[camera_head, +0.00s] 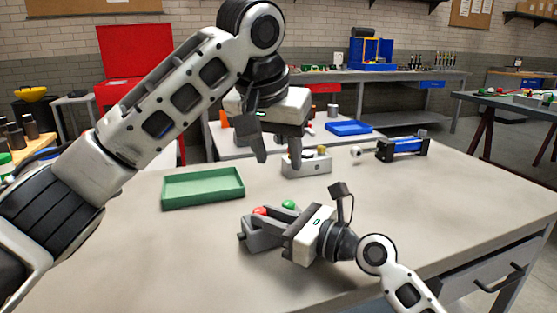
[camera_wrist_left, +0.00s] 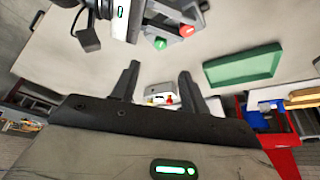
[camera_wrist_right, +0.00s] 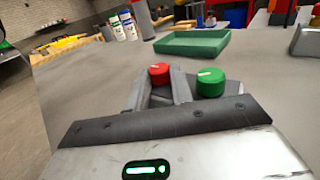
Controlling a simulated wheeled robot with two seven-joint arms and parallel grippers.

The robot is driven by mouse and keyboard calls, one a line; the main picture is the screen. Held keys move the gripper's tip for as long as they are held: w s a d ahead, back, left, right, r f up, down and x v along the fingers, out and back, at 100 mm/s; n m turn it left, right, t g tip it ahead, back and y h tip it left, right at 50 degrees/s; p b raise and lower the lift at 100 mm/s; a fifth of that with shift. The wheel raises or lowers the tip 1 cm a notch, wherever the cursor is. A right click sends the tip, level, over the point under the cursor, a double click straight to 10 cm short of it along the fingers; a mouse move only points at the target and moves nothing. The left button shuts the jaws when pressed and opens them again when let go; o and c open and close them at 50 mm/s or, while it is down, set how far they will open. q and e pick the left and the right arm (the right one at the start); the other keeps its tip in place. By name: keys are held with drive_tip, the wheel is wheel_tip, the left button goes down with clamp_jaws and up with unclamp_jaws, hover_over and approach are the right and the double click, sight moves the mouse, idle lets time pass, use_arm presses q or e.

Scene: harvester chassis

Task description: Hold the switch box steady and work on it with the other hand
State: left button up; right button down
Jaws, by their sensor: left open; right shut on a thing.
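The grey switch box (camera_head: 266,222) with a red button and a green button is at the middle front of the table. Its body is mostly hidden by my right gripper (camera_head: 250,228), which is shut on it. In the right wrist view, the red button (camera_wrist_right: 159,73) shows at the fingertips and the green button (camera_wrist_right: 210,83) is right of the fingers. My left gripper (camera_head: 278,160) is open and empty, above the table and farther back. Its two fingers stand apart in the left wrist view (camera_wrist_left: 159,82).
A light grey box (camera_head: 306,167) with small fittings on top stands behind and below my left gripper. An empty green tray (camera_head: 203,202) lies to the left. A blue cylinder part (camera_head: 403,149) lies at the back right. The table's right side is clear.

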sight(289, 203)
use_arm(q)
drive_tip(key=shift+w, duration=0.25)
drive_tip(key=x, duration=1.2)
drive_tip(key=shift+d, duration=0.1)
